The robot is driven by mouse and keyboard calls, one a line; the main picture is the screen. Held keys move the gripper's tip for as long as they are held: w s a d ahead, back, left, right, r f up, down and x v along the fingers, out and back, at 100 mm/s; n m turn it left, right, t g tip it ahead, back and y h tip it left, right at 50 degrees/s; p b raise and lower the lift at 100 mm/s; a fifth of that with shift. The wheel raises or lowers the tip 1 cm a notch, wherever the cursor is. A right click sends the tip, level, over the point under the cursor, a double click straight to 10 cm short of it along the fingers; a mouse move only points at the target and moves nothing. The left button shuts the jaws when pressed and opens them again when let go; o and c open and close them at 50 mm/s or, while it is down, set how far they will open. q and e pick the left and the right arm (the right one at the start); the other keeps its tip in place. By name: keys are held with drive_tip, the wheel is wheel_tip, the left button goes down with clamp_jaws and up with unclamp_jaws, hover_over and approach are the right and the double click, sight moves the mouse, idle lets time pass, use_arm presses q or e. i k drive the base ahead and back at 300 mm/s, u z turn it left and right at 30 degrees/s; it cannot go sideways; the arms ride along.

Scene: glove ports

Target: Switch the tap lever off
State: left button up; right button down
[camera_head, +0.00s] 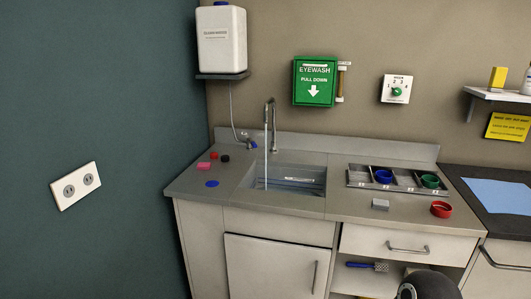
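The tap (272,125) is a tall grey gooseneck at the back of the sink (310,188). A thin pale stream of water (266,160) falls from its spout into the basin. A small lever with a blue end (252,144) sits low, just left of the tap's base. It is too small for me to tell its exact angle. Neither of my grippers is in view. A dark rounded part at the bottom right edge looks like part of my arm, with no fingers showing.
Red, black, pink and blue small items lie left of the sink. Right of it are a divided tray (355,184) with coloured rings, a grey block (380,204) and a red ring (441,209). A white container (222,40) hangs above left, its tube running down near the lever.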

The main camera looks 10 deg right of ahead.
sight(253, 144)
drive_tip(key=u, duration=0.6)
drive_tip(key=i, duration=0.65)
drive_tip(key=z, duration=1)
drive_tip(key=i, duration=0.6)
drive_tip(key=u, duration=0.15)
drive_tip(key=k, duration=0.6)
drive_tip(key=z, duration=0.1)
